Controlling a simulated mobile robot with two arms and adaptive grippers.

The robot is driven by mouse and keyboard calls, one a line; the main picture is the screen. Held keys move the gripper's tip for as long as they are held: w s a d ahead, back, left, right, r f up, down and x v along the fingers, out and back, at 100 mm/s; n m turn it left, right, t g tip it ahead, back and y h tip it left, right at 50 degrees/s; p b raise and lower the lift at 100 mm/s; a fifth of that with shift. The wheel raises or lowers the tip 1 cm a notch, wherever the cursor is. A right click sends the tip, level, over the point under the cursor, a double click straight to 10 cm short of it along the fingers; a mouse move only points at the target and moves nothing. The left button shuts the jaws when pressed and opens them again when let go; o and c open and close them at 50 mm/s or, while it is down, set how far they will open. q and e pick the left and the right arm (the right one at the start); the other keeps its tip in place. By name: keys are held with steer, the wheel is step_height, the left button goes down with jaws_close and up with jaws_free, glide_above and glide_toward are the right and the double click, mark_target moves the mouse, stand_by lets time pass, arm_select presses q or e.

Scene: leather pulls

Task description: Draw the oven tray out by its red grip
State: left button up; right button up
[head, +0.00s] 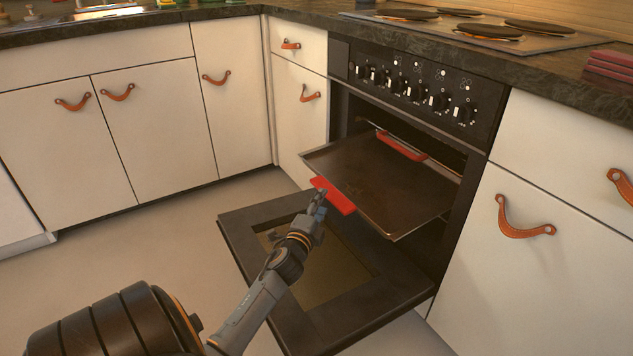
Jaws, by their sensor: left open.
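The oven tray (385,178) is a dark, shallow metal tray that sticks partly out of the oven (407,75), above the lowered oven door (248,246). A red grip (336,196) is on its front edge, and a second red bar (402,146) shows at its back, near the oven opening. My left gripper (318,203) is open at the front red grip, with its fingers overlapping the grip in the head view. I cannot tell whether the fingers touch it. My right gripper is not in view.
The lowered door lies beneath the tray and my left arm. White cupboards with leather pulls (522,220) flank the oven. The hob (475,28) and a red stack (610,66) are on the dark worktop. The floor (150,260) to the left is clear.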

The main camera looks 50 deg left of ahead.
arm_select(q)
steer(key=shift+v, duration=1.55)
steer(key=shift+d+r, duration=0.1)
